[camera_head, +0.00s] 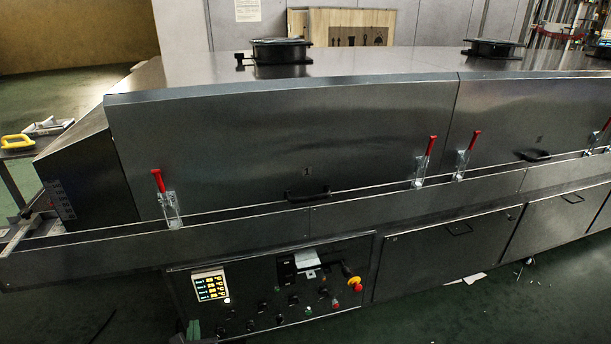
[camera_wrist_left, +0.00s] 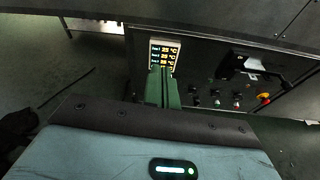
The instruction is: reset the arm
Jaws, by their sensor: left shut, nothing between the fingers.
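My left gripper (camera_head: 193,328) shows only as small green fingertips at the bottom edge of the head view, in front of the dryer's control panel (camera_head: 270,285). In the left wrist view the green fingers (camera_wrist_left: 163,88) are together, with nothing between them. They point toward the panel's lit temperature display (camera_wrist_left: 165,53) and overlap its lower part. I cannot tell how far apart fingers and panel are. Most of my left arm is outside the head view. My right gripper is in neither view.
The long steel tunnel dryer (camera_head: 280,140) spans the head view, with red-handled clamps (camera_head: 158,181) and black handles along its front. The panel has knobs and a red-and-yellow emergency stop (camera_head: 355,284). Green floor (camera_head: 450,315) is open at the lower right, with small scraps (camera_head: 466,279).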

